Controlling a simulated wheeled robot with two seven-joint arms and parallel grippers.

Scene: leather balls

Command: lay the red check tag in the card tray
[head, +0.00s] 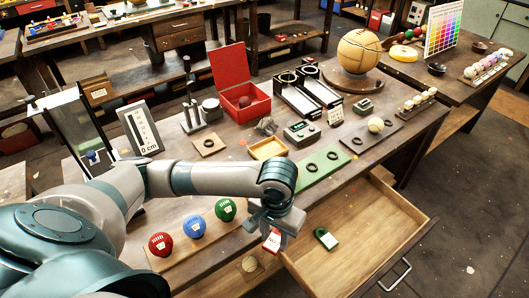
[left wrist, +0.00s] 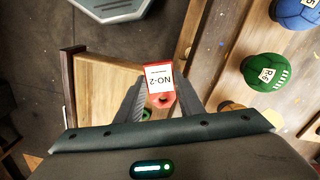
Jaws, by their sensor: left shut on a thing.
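The red check tag (head: 271,241) has a white label and hangs from my left gripper (head: 274,226), at the near edge of the bench above the open drawer. In the left wrist view the tag (left wrist: 160,82) sits between the two fingers of my left gripper (left wrist: 158,103), its label reading NO-2. My right gripper is not in view.
The open drawer (head: 345,265) holds a green tag (head: 326,238). Red, blue and green balls (head: 225,209) stand on a board left of my gripper. A green mat with dark rings (head: 322,167), a scale (head: 301,132) and an open red box (head: 243,97) surround the tray.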

